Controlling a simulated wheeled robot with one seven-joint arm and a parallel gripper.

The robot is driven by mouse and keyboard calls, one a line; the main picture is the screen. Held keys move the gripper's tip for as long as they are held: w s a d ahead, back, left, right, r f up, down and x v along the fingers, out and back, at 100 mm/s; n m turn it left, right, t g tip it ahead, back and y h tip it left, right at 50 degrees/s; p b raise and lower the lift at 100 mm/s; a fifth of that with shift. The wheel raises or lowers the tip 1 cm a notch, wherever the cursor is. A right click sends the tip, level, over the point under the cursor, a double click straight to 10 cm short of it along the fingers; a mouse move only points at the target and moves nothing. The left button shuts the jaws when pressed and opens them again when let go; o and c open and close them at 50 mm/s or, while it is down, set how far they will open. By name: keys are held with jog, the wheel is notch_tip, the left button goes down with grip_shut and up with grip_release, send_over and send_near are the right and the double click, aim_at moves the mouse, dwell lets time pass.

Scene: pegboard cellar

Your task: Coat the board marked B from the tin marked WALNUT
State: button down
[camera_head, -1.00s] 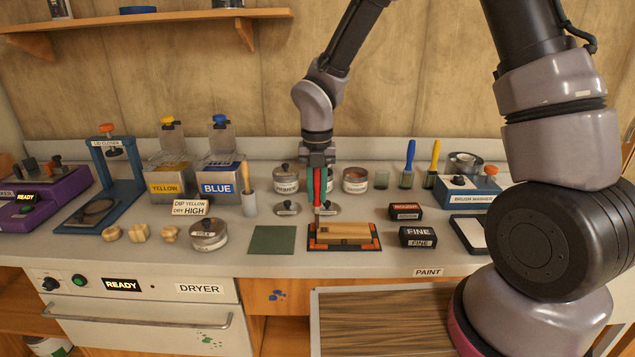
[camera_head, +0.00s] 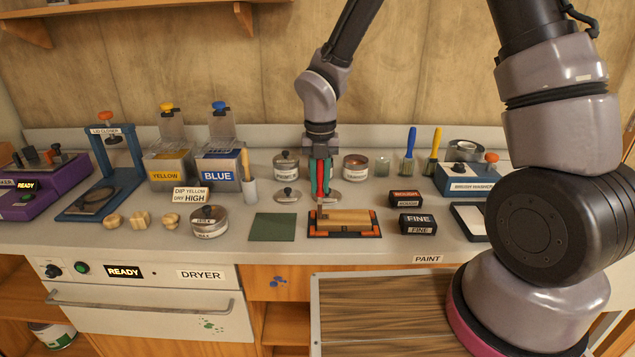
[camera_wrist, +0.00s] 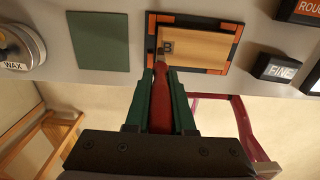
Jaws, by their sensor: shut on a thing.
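The wooden board marked B (camera_wrist: 203,50) lies flat on a black and orange holder (camera_head: 314,233) on the counter; its mark shows at its left end in the wrist view. My gripper (camera_wrist: 161,88) is shut on a red-handled brush (camera_wrist: 160,103). The brush points at the board's left end, beside the B; I cannot tell whether its tip touches. In the head view the brush (camera_head: 322,178) hangs behind the board. Open tins stand behind, one at left (camera_head: 286,166) and one with reddish-brown contents (camera_head: 355,168). My gripper partly hides the area between them, and no WALNUT label is legible.
A green mat (camera_head: 273,227) lies left of the board, with a WAX tin (camera_head: 209,222) beyond. ROUGH (camera_head: 405,198) and FINE (camera_head: 417,224) blocks stand right. Lids (camera_head: 287,195) lie before the tins. Blue (camera_head: 409,150) and yellow (camera_head: 432,153) brushes stand behind, near the brush washer (camera_head: 470,178).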

jog(key=shift+d, duration=0.25)
jog(key=shift+f, duration=0.6)
dwell(0.3)
jog(key=shift+d, duration=6.1)
jog(key=shift+a, duration=6.4)
jog(key=shift+s+d, duration=0.1)
jog(key=shift+d, duration=2.55)
